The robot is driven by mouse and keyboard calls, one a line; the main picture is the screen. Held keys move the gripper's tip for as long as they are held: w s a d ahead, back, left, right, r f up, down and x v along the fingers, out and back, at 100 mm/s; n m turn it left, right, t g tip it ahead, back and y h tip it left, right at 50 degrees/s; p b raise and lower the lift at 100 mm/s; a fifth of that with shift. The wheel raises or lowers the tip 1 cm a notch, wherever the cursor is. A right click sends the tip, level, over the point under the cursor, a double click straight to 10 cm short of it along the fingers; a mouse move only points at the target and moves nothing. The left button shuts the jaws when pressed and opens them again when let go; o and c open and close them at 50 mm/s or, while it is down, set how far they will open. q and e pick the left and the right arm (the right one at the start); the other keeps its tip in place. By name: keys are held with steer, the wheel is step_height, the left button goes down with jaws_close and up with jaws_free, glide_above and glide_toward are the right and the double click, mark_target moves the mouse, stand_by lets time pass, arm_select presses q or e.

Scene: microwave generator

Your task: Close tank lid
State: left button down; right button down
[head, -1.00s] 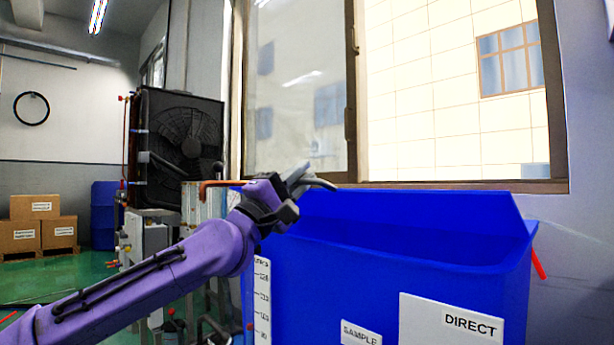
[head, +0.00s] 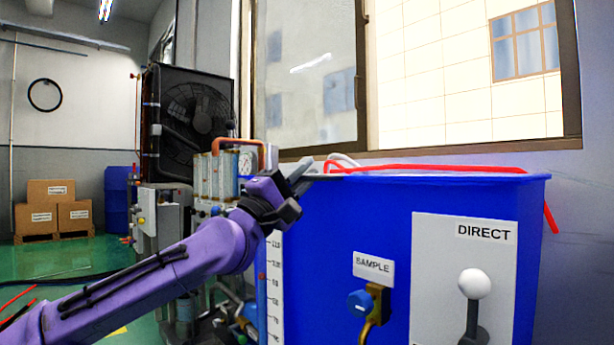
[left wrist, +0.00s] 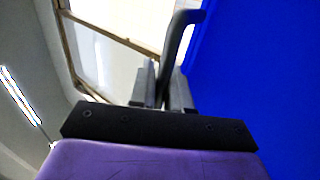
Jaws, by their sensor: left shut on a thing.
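The blue tank (head: 340,215) stands at the right in the head view. Its lid (head: 450,177) shows only as a thin blue edge along the top, lying flat or nearly flat; I cannot tell whether a gap is left. My left gripper (head: 304,180) is at the tank's upper left corner. In the left wrist view, my left gripper (left wrist: 162,90) is shut on a dark curved handle (left wrist: 177,42) beside a large blue surface (left wrist: 250,80). My right gripper is not in view.
A white panel marked DIRECT (head: 465,270) carries a white-knobbed lever (head: 474,285). A blue-knobbed sample valve (head: 362,303) sticks out of the tank front. A red hose (head: 430,168) runs behind the top edge. Piping with a gauge (head: 245,163) stands left of the tank.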

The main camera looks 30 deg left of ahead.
arm_select(q)
steer(key=shift+s+r, duration=0.25)
steer(key=shift+r, duration=0.15)
steer(key=c, duration=1.2)
jaws_free()
steer(key=shift+s+a, duration=0.1)
steer(key=shift+o, duration=0.2)
steer(key=shift+s+a+r, duration=0.1)
steer(key=shift+s, duration=0.1)
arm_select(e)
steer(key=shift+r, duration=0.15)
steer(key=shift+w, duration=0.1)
arm_select(q)
steer(key=shift+w+d, duration=0.2)
